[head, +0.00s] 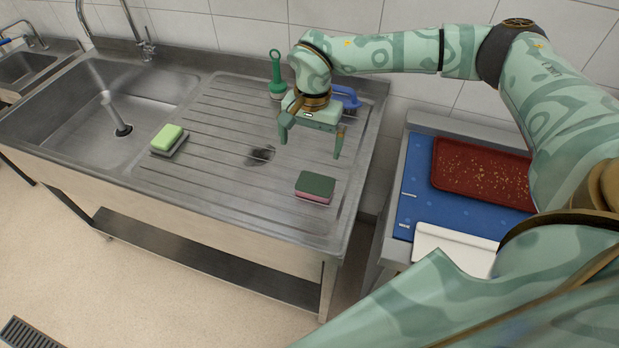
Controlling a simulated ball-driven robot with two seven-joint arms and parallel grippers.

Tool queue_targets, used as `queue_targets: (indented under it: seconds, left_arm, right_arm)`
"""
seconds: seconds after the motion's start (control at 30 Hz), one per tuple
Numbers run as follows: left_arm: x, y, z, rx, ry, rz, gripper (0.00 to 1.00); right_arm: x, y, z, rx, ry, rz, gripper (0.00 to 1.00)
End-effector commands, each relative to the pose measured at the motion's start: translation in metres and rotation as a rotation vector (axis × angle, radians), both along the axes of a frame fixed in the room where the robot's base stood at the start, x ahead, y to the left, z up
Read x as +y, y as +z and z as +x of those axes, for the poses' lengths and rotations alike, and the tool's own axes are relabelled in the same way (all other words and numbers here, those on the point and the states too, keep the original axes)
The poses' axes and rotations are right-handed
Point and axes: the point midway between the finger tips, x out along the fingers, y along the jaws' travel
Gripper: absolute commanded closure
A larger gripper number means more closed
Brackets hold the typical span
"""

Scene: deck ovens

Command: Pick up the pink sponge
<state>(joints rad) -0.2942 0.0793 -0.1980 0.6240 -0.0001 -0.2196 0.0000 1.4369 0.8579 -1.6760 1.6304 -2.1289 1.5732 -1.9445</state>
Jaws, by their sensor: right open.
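The pink sponge (313,197) lies on the right part of the ribbed steel drainboard, near its front right corner. Its dark green scouring layer (316,184) faces up and the pink shows along the front side. My right gripper (311,146) is open and empty, fingers pointing down. In the picture it is above and a little left of the sponge, apart from it. The arm reaches in from the right. My left gripper is not in view.
A yellow-green sponge (168,137) lies near the sink basin (110,95). A green brush (277,75) and a blue-handled brush (346,97) are at the back of the drainboard. A red tray (480,172) lies on a blue surface (420,205) at right.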

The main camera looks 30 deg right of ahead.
Motion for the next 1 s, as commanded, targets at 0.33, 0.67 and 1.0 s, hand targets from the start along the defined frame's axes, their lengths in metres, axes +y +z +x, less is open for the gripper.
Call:
queue_targets:
  seconds: [0.33, 0.67, 1.0]
  left_arm:
    - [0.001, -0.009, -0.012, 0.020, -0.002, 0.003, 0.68]
    - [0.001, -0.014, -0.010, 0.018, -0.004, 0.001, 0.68]
    - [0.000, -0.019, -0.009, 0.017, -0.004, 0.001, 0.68]
  right_arm:
    - [-0.013, -0.067, -0.001, 0.007, 0.006, -0.045, 0.00]
    - [-0.013, -0.109, 0.000, 0.002, 0.007, -0.042, 0.00]
    - [-0.016, -0.157, -0.003, 0.004, 0.006, -0.041, 0.00]
